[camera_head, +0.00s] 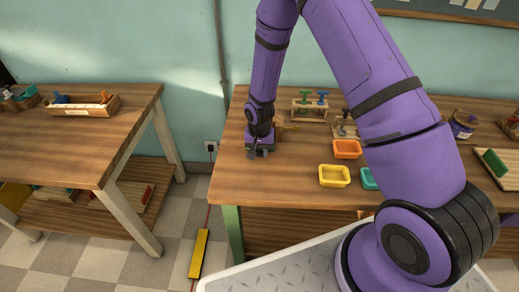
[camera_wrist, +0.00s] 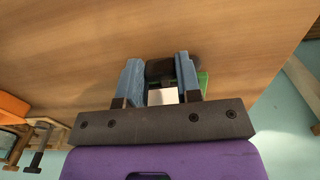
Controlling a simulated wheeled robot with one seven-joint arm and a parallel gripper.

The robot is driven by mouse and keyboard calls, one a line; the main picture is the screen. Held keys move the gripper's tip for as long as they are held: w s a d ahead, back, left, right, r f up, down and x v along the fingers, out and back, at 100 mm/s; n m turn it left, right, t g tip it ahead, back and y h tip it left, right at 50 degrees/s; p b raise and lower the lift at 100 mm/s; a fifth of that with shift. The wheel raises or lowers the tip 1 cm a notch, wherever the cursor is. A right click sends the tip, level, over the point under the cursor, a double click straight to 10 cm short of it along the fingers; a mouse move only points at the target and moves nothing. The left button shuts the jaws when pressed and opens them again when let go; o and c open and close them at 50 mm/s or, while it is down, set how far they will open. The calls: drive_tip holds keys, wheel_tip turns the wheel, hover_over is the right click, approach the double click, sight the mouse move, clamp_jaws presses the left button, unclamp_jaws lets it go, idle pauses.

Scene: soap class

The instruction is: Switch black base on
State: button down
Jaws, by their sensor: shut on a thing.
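My gripper (camera_head: 258,150) is at the left end of the wooden table, low over its top. In the wrist view, its two blue-grey fingers (camera_wrist: 160,78) are closed around a dark rounded thing (camera_wrist: 160,67), which looks like the black base. A pale block (camera_wrist: 163,97) and a green part (camera_wrist: 204,80) show beside it, between and next to the fingers. My gripper hides most of this thing in the head view. I cannot make out a switch or whether it is on.
Orange (camera_head: 347,149) and yellow (camera_head: 334,176) trays stand to the right, with a teal tray (camera_head: 368,179) partly behind my arm. A wooden rack (camera_head: 309,106) stands behind them. A wall socket (camera_head: 211,146) is left of the table. A second table (camera_head: 120,120) is farther left.

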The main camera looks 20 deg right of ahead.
drive_tip(key=shift+s+a, duration=0.1)
drive_tip(key=shift+s, duration=0.1)
drive_tip(key=c, duration=0.8)
unclamp_jaws()
drive_tip(key=shift+r, duration=0.1)
wheel_tip(320, 180, up, 11)
drive_tip(key=shift+f, duration=0.2)
